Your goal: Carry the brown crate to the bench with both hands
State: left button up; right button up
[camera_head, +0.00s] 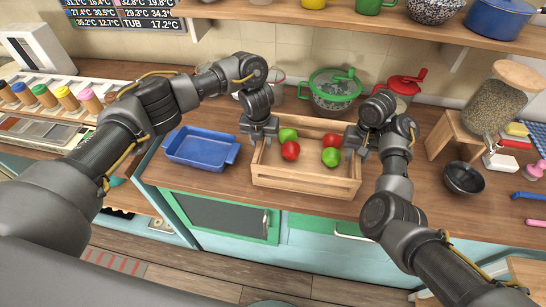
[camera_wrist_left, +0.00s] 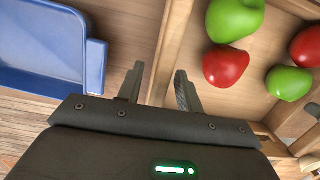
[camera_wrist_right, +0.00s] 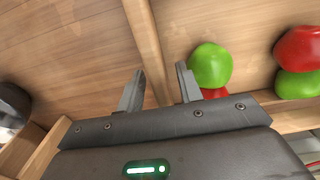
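The brown wooden crate (camera_head: 305,181) sits on the wooden counter (camera_head: 215,184) in the head view, with red and green fruits (camera_head: 330,156) inside. My left gripper (camera_head: 258,139) is at its left wall. In the left wrist view the two fingers (camera_wrist_left: 160,88) stand apart, one on each side of that wall (camera_wrist_left: 170,50), with gaps visible. My right gripper (camera_head: 357,149) is at the crate's right wall. In the right wrist view its fingers (camera_wrist_right: 158,85) also straddle the wall (camera_wrist_right: 146,40) and stand apart from it.
A blue tray (camera_head: 202,148) lies just left of the crate. A dark bowl (camera_head: 463,178) and a wooden stand (camera_head: 462,135) are to the right. A shelf (camera_head: 370,22) hangs above.

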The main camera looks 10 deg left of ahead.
pick_arm(q)
jog(key=shift+s+r, duration=0.15)
jog(key=shift+w+f, duration=0.25)
jog(key=shift+w, duration=0.45)
notch_tip(320, 180, up, 12)
jog(key=s, duration=0.2)
jog(key=shift+s, duration=0.35)
jog(key=shift+w, duration=0.1)
